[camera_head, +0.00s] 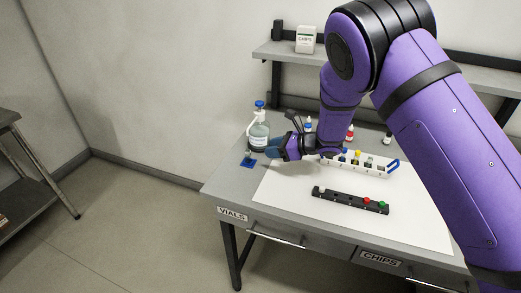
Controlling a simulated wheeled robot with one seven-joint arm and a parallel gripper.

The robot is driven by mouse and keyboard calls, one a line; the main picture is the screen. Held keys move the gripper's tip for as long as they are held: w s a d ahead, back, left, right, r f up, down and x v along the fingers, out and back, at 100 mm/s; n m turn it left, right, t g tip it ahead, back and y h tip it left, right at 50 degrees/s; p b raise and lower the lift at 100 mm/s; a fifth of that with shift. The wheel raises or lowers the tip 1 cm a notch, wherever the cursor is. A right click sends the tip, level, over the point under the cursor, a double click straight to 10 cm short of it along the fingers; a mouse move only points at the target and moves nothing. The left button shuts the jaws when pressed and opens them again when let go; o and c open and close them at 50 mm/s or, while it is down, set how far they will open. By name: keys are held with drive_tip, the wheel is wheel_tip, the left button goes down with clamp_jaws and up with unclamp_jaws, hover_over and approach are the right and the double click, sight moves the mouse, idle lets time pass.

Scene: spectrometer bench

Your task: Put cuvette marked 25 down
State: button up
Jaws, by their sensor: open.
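My gripper (272,147) is at the back left of the bench, beside the wash bottle; its fingers are small and partly hidden, and it is open. I cannot read any mark 25, so I cannot tell which item is that cuvette. A white rack (383,172) with a blue handle holds several capped pieces. A black rack (336,200) in front holds pieces with pale, red and green tops.
A clear bottle (258,134) with a blue cap stands close behind my gripper. Small dropper bottles (349,133) stand at the back. The white sheet (290,200) is bare left of the black rack. A wall shelf (460,75) runs above; drawers read VIALS and CHIPS.

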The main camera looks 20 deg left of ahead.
drive_tip(key=shift+v, duration=1.9)
